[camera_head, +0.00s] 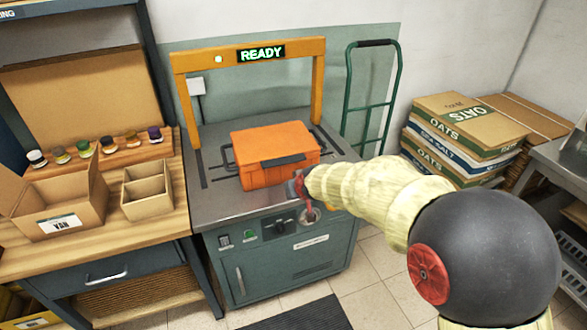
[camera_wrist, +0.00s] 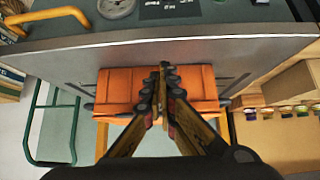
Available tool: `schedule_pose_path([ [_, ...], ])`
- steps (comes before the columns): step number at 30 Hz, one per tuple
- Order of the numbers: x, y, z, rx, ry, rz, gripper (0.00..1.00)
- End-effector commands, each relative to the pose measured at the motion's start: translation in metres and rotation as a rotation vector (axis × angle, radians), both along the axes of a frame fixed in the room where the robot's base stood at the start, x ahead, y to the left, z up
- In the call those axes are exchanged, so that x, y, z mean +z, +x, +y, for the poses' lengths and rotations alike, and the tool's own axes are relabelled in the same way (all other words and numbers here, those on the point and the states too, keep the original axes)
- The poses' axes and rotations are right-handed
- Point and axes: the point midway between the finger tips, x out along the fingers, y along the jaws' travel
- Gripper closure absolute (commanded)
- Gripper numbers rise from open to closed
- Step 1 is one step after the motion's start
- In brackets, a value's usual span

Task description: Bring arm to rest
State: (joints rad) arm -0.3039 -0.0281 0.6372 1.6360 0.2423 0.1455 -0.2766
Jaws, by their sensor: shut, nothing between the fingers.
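My arm (camera_head: 375,190) reaches in from the lower right in the head view. My gripper (camera_head: 298,186) is at its end, by the front edge of the machine's metal top and in front of the orange case. In the wrist view my gripper (camera_wrist: 163,72) has its fingers together with nothing between them. The closed orange case (camera_head: 275,155) lies on the machine top (camera_head: 212,195), its dark handle facing front. The case also shows behind the fingers in the wrist view (camera_wrist: 120,88). I cannot tell how far the fingers are from it.
An orange arch (camera_head: 180,90) with a lit READY sign (camera_head: 261,54) spans the machine. At left, a wooden bench (camera_head: 150,228) holds an open carton (camera_head: 62,205), a divided box (camera_head: 147,192) and several small jars. A green hand truck (camera_head: 372,95) and stacked sacks (camera_head: 470,135) stand at right.

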Motion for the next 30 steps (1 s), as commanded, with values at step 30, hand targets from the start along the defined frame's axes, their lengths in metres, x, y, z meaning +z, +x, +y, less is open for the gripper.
schedule_pose_path([
  [30, 0.107, -0.354, -0.177, -0.238, -0.093, 0.464, 1.00],
])
